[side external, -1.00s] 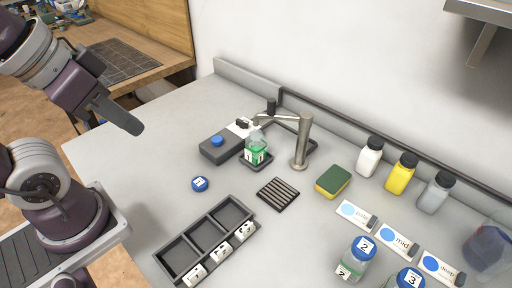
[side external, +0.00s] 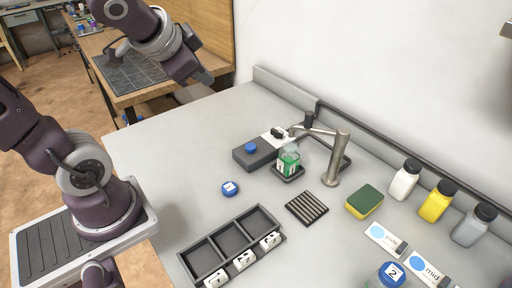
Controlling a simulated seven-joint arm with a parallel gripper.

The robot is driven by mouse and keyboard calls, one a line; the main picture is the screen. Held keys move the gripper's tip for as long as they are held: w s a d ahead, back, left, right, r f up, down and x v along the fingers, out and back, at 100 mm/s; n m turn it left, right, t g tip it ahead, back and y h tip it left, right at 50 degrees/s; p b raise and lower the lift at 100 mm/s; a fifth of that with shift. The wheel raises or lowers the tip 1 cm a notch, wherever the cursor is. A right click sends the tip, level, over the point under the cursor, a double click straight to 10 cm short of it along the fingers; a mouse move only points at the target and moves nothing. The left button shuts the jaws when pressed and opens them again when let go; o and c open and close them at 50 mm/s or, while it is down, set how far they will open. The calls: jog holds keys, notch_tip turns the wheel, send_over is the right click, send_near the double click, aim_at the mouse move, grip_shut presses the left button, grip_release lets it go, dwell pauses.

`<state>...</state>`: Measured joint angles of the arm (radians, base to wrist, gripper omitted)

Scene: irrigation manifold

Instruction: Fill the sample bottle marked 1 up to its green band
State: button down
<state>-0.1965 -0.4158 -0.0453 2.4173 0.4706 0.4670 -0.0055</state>
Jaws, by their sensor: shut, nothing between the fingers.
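The sample bottle marked 1 (side external: 288,161) stands upright and uncapped on a small dark tray (side external: 290,178) under the spout of a metal tap (side external: 335,160). Green shows around its body; the liquid level is too small to tell. A blue cap with a white label (side external: 230,188) lies on the bench in front. A dark box with a blue button (side external: 251,147) sits left of the bottle, beside a white plate with a black knob (side external: 277,133). My gripper (side external: 207,80) is shut and empty, raised at the upper left, well apart from the bottle.
A dark three-compartment rack (side external: 213,236) with numbered white tags is at the front. A ribbed black mat (side external: 307,208), green-yellow sponge (side external: 364,201), and white (side external: 404,181), yellow (side external: 436,203) and grey (side external: 474,225) bottles stand right. Bottle 2's blue cap (side external: 392,273) shows below.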

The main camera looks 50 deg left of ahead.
jog(key=w+a+f+m+t, duration=0.15)
jog(key=w+a+m, duration=0.25)
jog(key=w, duration=0.4)
jog(key=m+h, duration=0.8)
send_over(247, 146)
notch_tip(247, 146, down, 12)
jog(key=r, duration=0.1)
jog(key=shift+s+f+g, duration=0.1)
jog(key=shift+f+g, duration=0.15)
jog(key=shift+g, duration=0.1)
jog(key=shift+f, duration=4.4)
jog(key=shift+d+f, duration=0.1)
jog(key=shift+f, duration=0.05)
jog(key=shift+f, duration=0.25)
